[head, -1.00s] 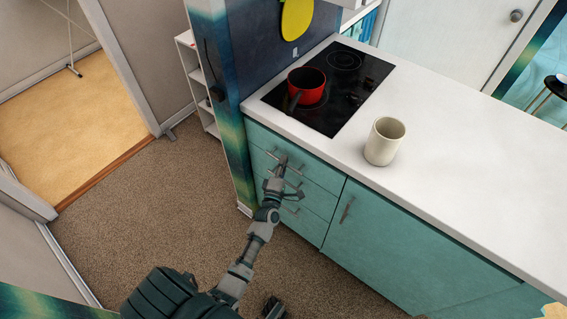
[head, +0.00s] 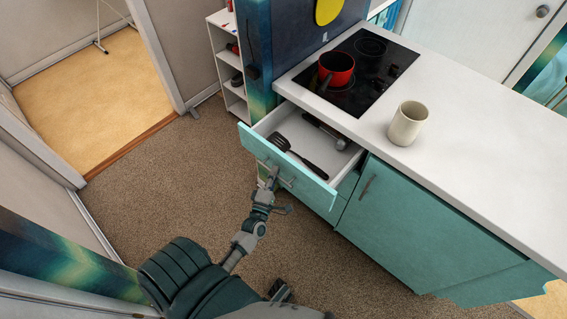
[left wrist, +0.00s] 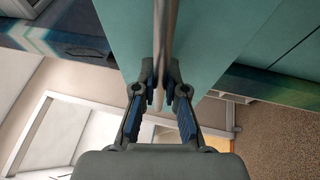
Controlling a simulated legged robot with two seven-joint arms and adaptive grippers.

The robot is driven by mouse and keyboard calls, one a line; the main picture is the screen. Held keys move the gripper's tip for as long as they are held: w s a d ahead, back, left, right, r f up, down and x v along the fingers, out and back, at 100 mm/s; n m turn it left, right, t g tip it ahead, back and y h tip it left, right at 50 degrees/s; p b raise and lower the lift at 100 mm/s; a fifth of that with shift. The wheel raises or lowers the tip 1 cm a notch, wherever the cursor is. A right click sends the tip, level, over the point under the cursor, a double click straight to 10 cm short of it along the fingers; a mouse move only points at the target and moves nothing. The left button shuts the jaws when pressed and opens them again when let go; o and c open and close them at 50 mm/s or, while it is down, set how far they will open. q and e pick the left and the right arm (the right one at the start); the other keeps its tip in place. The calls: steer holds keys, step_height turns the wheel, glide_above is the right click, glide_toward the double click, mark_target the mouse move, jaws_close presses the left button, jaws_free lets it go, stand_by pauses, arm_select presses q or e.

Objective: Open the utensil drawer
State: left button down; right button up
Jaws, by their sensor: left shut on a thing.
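The utensil drawer (head: 304,150) is the top drawer of the teal cabinet in the head view, and it stands pulled out. Inside it lie a black slotted spatula (head: 298,155) and another utensil (head: 325,129) with a dark handle. My left gripper (head: 270,172) is at the drawer front, shut on its bar handle. In the left wrist view the grey handle (left wrist: 165,50) runs between the two fingers (left wrist: 164,98) against the teal front.
A red pot (head: 336,69) sits on the black cooktop (head: 368,62) above the drawer. A cream mug (head: 408,123) stands on the white counter (head: 480,150). A white shelf (head: 228,65) is at the left. The carpet before the cabinet is clear.

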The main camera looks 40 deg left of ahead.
arm_select(q)
steer(key=shift+s+f, duration=0.15)
steer(key=shift+s, duration=0.95)
steer(key=shift+s+f, duration=0.15)
steer(key=shift+s, duration=0.95)
arm_select(e)
steer(key=shift+s+f, duration=0.25)
steer(key=shift+f, duration=0.75)
arm_select(q)
steer(key=c, duration=1.2)
jaws_free()
steer(key=shift+w+a+r+p, duration=0.1)
steer(key=shift+p, duration=0.2)
arm_select(e)
steer(key=shift+w, duration=0.1)
arm_select(q)
steer(key=v, duration=1.2)
